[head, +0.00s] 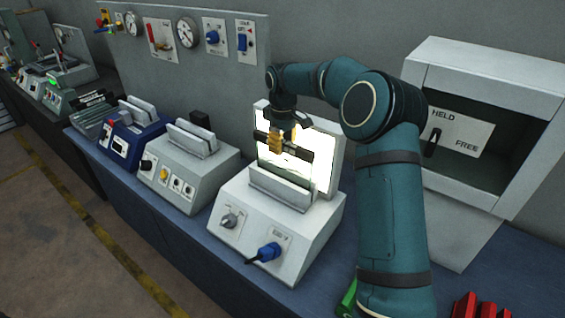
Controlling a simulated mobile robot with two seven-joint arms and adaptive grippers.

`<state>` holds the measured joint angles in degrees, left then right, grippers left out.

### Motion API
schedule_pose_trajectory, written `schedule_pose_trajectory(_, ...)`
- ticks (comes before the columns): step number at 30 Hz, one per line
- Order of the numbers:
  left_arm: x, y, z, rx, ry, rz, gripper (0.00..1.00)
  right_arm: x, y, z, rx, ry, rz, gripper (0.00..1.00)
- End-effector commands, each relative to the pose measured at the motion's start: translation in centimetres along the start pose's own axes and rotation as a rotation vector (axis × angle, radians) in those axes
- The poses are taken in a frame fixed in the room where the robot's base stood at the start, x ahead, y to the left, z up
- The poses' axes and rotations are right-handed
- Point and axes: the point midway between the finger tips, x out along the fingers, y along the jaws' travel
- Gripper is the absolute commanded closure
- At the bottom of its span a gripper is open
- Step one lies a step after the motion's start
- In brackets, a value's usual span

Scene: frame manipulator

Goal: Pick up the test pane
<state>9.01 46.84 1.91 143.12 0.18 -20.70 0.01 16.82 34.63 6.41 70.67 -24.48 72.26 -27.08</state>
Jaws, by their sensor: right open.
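My right arm comes in from the right, and its gripper (283,141) hangs open in front of a brightly lit white panel (325,172) on a white tester (265,224). A dark horizontal bar (299,154) crosses the bright area at the fingertips. I cannot tell whether the fingers touch it. A pane seems to stand upright in the slotted holder (282,188) below, but its outline is lost in the glare, so I cannot make out the test pane clearly. My left gripper is not in view.
A grey slotted device (187,165) and a blue one (130,137) stand to the left. A back panel (225,75) carries gauges and switches. A white cabinet marked HELD and FREE (480,70) is at the right. Red blocks (470,306) lie at the lower right.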

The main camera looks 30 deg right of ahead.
Motion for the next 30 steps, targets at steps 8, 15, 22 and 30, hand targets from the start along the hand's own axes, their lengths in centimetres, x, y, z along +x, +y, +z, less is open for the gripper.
schedule_pose_trajectory(8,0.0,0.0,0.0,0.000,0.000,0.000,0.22,0.2,0.0,0.0,0.000,0.001,0.001,0.58)
schedule_pose_trajectory(15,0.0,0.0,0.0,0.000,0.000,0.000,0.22,0.2,0.0,0.0,0.000,0.000,0.000,1.00)
schedule_pose_trajectory(22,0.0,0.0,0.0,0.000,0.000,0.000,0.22,0.2,0.0,0.0,0.000,0.002,0.001,1.00)
schedule_pose_trajectory(30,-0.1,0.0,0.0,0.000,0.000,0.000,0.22,-0.8,0.0,0.0,0.000,0.002,0.002,1.00)
